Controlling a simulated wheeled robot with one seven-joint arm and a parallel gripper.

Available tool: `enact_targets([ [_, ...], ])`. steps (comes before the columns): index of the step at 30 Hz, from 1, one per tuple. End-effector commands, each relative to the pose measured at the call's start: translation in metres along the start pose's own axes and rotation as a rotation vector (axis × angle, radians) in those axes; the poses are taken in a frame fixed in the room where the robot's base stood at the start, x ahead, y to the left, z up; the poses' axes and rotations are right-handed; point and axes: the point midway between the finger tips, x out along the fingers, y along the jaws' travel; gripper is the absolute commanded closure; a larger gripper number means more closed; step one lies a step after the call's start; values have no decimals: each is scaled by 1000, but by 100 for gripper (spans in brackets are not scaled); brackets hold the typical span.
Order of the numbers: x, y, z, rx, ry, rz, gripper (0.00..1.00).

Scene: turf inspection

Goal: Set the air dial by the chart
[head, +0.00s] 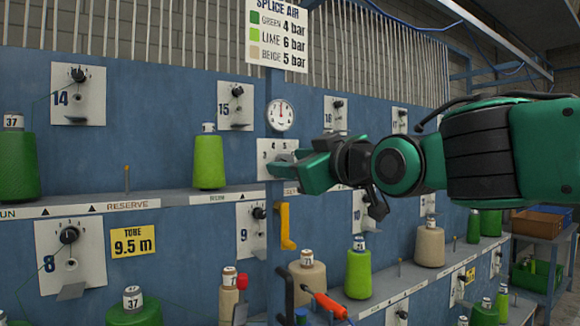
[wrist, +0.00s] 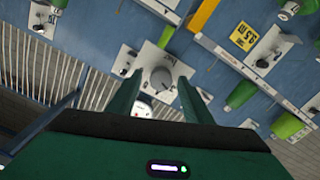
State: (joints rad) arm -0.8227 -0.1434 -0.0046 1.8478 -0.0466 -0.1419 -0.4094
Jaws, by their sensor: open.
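The chart (head: 277,36), headed SPLICE AIR, hangs at the top and reads green 4 bar, lime 6 bar, beige 5 bar. Below it is a round white gauge (head: 281,115). The air dial's plate (head: 268,151), with a 3 and a 4 readable, sits under the gauge; my gripper hides much of it in the head view. In the wrist view the grey dial knob (wrist: 161,77) lies between and beyond the fingertips of my gripper (wrist: 158,88), which is open and empty. I cannot see contact with the knob. The gauge shows partly in the wrist view (wrist: 142,107).
Numbered plates with knobs, such as plate 15 (head: 236,106) and plate 8 (head: 70,256), cover the blue panel. A lime cone (head: 208,160) stands on the shelf left of the dial. A yellow hook-shaped handle (head: 286,227) hangs just below. A red-tipped tool (head: 330,305) is at the bottom.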

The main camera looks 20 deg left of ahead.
Motion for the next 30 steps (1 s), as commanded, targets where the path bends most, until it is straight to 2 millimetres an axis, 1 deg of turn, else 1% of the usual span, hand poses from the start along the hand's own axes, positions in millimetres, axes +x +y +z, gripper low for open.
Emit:
enact_targets([
  [4,7,0,0,0,0,0,54],
  [12,8,0,0,0,0,0,54],
  [13,8,0,0,0,0,0,56],
  [14,8,0,0,0,0,0,64],
  [15,8,0,0,0,0,0,73],
  [18,8,0,0,0,0,1,95],
  [20,8,1,0,0,0,1,95],
  [21,12,-3,-2,1,1,-1,95],
  [26,9,0,0,14,1,1,95],
  [30,8,1,0,58,0,3,95],
])
